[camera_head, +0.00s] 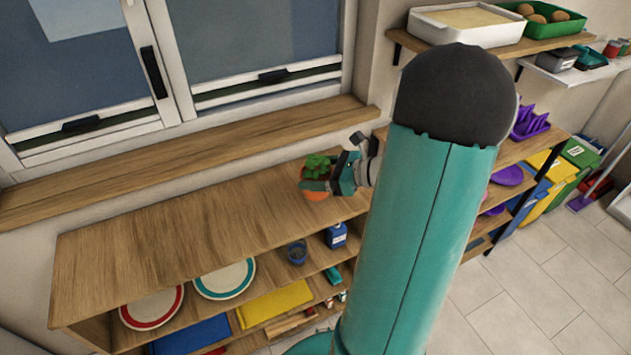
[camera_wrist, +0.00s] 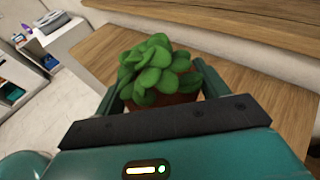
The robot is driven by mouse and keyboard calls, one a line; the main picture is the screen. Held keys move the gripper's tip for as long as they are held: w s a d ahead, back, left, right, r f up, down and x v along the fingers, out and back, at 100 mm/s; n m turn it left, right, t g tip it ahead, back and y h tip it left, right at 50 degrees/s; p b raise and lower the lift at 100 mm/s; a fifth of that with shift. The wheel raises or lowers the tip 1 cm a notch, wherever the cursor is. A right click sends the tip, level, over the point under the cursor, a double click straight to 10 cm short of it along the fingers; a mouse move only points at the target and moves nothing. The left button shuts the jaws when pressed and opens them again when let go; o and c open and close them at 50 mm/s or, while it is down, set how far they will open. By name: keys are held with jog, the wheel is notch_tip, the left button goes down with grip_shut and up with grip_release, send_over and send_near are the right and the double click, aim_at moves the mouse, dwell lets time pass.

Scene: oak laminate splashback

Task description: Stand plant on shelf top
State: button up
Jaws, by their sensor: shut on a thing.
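The plant (camera_head: 318,167) has green leaves in a small orange-brown pot (camera_head: 316,195). It also shows in the wrist view (camera_wrist: 158,72), where its pot is mostly hidden behind leaves and gripper. My gripper (camera_head: 330,186) is shut on the pot, with one finger on each side in the wrist view. The plant is at the right part of the wooden shelf top (camera_head: 180,235), near the window sill. It looks upright. I cannot tell whether the pot's base touches the wood.
The shelf top left of the plant is bare. The window sill (camera_head: 200,150) runs along its back. Plates (camera_head: 225,278), a blue cup (camera_head: 297,252) and a blue bottle (camera_head: 337,235) stand on the level below. My teal arm hides much of the right side.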

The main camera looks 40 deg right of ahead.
jog(key=shift+w+d+f, duration=0.75)
jog(key=shift+w+f, duration=0.1)
jog(key=shift+f, duration=0.8)
jog(key=shift+w+d+f, duration=0.8)
jog(key=shift+w+f, duration=0.05)
jog(key=shift+f, duration=0.75)
jog(key=shift+w+d+f, duration=0.75)
jog(key=shift+w+f, duration=0.1)
jog(key=shift+f, duration=0.8)
jog(key=shift+f, duration=0.1)
jog(key=o, duration=1.2)
